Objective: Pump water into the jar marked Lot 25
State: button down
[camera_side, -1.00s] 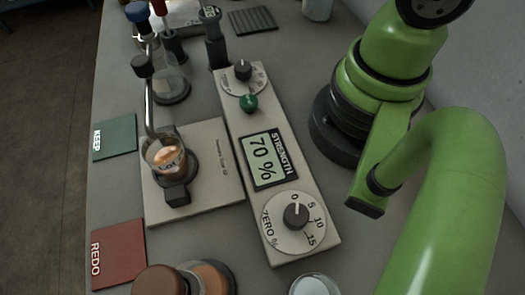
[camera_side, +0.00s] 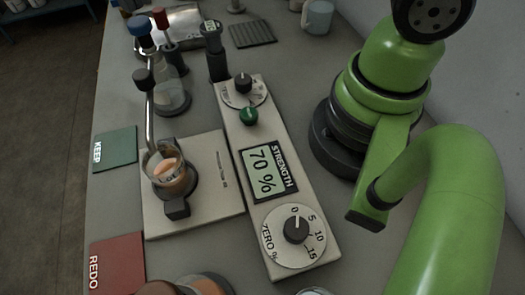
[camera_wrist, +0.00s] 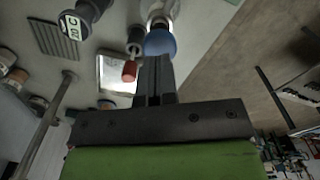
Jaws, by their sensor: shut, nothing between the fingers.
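A glass jar (camera_side: 170,174) with orange-brown contents sits in a dark holder on a pale plate; its label is too small to read in full. A bent metal spout (camera_side: 150,115) comes down to the jar's mouth. A blue cap (camera_side: 139,25) stands at the top of the dispenser behind it, and a glass flask (camera_side: 172,97) stands beside the spout. In the wrist view, my gripper (camera_wrist: 153,60) is shut and empty, its tips in line with the blue cap (camera_wrist: 160,41). I cannot tell whether they touch. The side view does not show my gripper.
A control panel (camera_side: 247,160) reads "STRENGTH 70 %", with a green button (camera_side: 249,116) and a zero dial (camera_side: 296,230). A green KEEP mat (camera_side: 115,149) and a red REDO mat (camera_side: 118,262) lie left. A red cap (camera_side: 160,17) is close to the blue one.

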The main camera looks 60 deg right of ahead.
aim_at(138, 21)
jog(key=shift+f, duration=2.1)
jog(key=shift+r, duration=3.4)
notch_tip(138, 21, up, 4)
jog(key=shift+f, duration=3.05)
jog(key=shift+f, duration=0.15)
